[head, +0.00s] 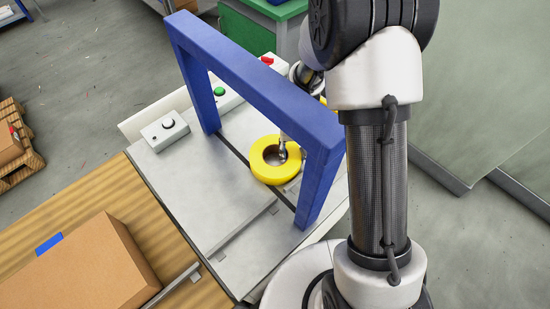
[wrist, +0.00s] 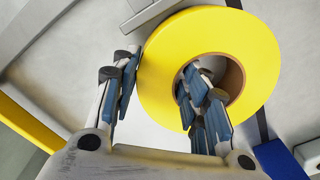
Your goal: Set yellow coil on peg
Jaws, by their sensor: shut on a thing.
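The yellow coil (head: 262,173) is a thick ring with a brown inner core, under the blue gantry in the head view. In the wrist view the coil (wrist: 255,45) fills the upper middle. My gripper (wrist: 160,72) is shut on the coil's wall, with one finger inside the hole and the other against the outer side. In the head view a fingertip of my gripper (head: 283,152) shows in the hole. I cannot make out a peg. The gap between the coil and the surface below cannot be told.
The blue gantry (head: 245,73) spans the grey table plate (head: 180,185), its near right post (head: 318,190) close to the coil. A white control box (head: 165,131) stands at the left. A cardboard box (head: 85,265) sits on the wooden surface at lower left.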

